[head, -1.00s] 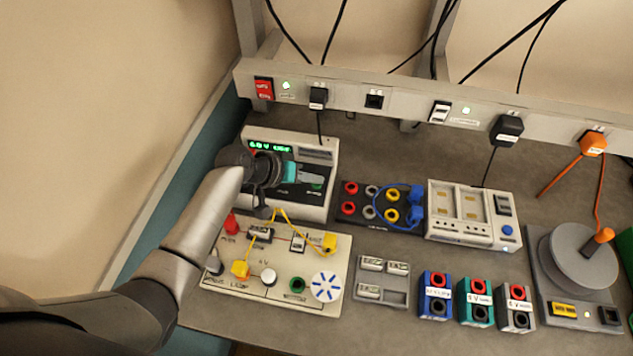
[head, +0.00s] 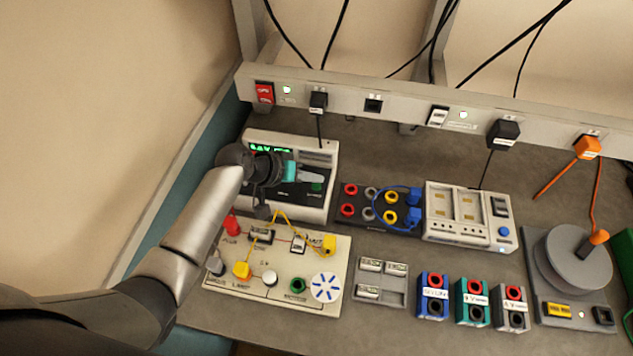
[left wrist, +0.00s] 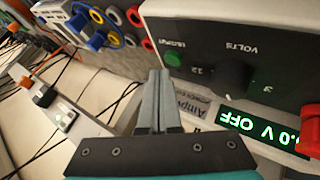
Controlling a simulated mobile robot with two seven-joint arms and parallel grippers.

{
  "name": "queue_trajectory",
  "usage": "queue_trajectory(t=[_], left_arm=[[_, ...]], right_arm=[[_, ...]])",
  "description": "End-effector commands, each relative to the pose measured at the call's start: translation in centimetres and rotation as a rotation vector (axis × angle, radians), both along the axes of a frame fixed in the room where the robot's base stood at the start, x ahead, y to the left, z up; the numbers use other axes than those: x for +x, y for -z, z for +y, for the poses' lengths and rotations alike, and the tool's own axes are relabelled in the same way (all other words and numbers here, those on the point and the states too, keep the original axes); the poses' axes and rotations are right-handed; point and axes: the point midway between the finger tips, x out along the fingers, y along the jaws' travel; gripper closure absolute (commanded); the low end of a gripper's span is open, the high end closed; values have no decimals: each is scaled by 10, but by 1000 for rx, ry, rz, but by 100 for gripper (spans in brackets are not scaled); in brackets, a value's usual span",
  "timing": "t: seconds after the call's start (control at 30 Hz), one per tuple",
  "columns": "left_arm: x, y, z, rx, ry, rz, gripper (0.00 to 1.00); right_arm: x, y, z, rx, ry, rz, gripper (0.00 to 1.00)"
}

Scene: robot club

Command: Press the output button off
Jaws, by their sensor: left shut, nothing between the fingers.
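The power supply (head: 320,148) stands at the back left of the bench. Its green output button (left wrist: 173,59) shows in the left wrist view beside the word OUTPUT, and in the head view (head: 317,188) just below my fingers. The green display (left wrist: 262,128) reads "OFF" after a voltage whose first digit I cannot read. My left gripper (head: 318,179) is shut and empty in front of the panel. In the left wrist view its fingertips (left wrist: 159,72) are close to the button; I cannot tell whether they touch. My right gripper is not in view.
A circuit board (head: 335,262) with yellow leads lies in front of the supply. A socket panel (head: 376,222) and a white charger (head: 470,205) stand to its right. A battery tray (head: 393,302) and several coloured blocks are nearer. A power rail (head: 395,100) runs behind.

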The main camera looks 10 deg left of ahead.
Motion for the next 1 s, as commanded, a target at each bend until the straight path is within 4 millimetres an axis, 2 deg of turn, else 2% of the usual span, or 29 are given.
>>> queue_trajectory(t=[0.1,0.37,0.57,1.0], left_arm=[[0,-16,0,0,-1,-1,100],[0,-42,0,-1,0,-1,100],[0,-55,0,0,1,-1,100],[0,-55,0,0,0,0,100]], right_arm=[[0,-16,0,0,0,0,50],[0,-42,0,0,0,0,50],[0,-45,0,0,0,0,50],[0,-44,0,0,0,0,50]])
